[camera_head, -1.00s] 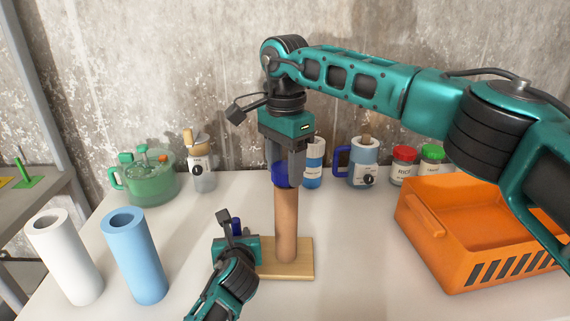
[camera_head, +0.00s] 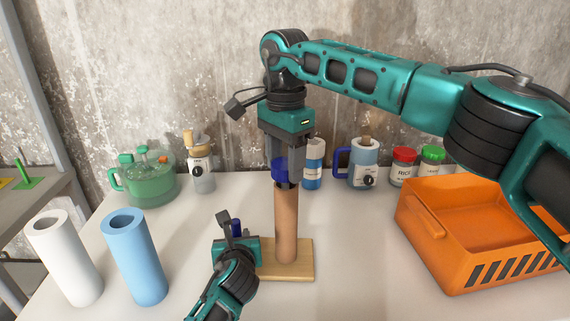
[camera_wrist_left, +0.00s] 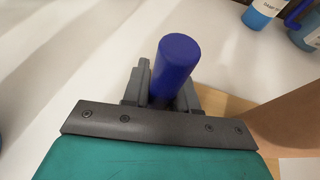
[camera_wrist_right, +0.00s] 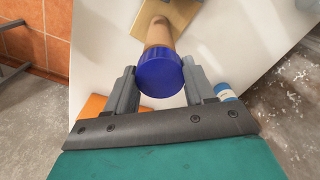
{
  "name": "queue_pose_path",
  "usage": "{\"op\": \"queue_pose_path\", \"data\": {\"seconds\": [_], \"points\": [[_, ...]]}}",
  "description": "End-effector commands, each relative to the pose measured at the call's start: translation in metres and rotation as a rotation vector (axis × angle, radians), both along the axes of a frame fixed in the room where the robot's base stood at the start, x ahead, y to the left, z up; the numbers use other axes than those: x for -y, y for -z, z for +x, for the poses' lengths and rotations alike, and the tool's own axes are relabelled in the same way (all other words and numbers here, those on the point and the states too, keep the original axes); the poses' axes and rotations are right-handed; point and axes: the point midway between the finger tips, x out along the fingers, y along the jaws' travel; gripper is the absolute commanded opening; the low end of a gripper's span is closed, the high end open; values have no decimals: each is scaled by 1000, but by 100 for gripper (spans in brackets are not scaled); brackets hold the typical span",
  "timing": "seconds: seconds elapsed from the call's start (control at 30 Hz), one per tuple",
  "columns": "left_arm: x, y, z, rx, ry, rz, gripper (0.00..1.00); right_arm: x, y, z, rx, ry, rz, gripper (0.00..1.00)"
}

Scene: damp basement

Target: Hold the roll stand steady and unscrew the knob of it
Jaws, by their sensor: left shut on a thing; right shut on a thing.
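The roll stand has a light wooden base (camera_head: 298,270) and an upright wooden post (camera_head: 286,225). Its blue knob (camera_head: 280,169) is at the top of the post, and it also shows in the right wrist view (camera_wrist_right: 160,75). My right gripper (camera_head: 282,175) comes from above and is shut on the knob, a finger on each side. My left gripper (camera_head: 237,240) is low, left of the post, shut on a blue upright handle (camera_wrist_left: 174,68) beside it. The gripper hides the handle's lower part and the base's left side.
A white roll (camera_head: 66,260) and a blue roll (camera_head: 136,262) stand at the left. An orange crate (camera_head: 425,235) is at the right.

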Motion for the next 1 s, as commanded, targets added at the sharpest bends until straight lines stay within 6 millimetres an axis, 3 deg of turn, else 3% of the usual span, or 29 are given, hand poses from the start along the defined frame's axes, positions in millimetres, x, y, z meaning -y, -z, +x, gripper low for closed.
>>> {"op": "queue_pose_path", "data": {"seconds": [0.67,1.0], "points": [[-1,0,0,-1,-1,2,0,0,-13,0,0,-1,0,17],[-1,1,0,-1,-1,2,0,0,-48,0,2,0,0,17]]}}
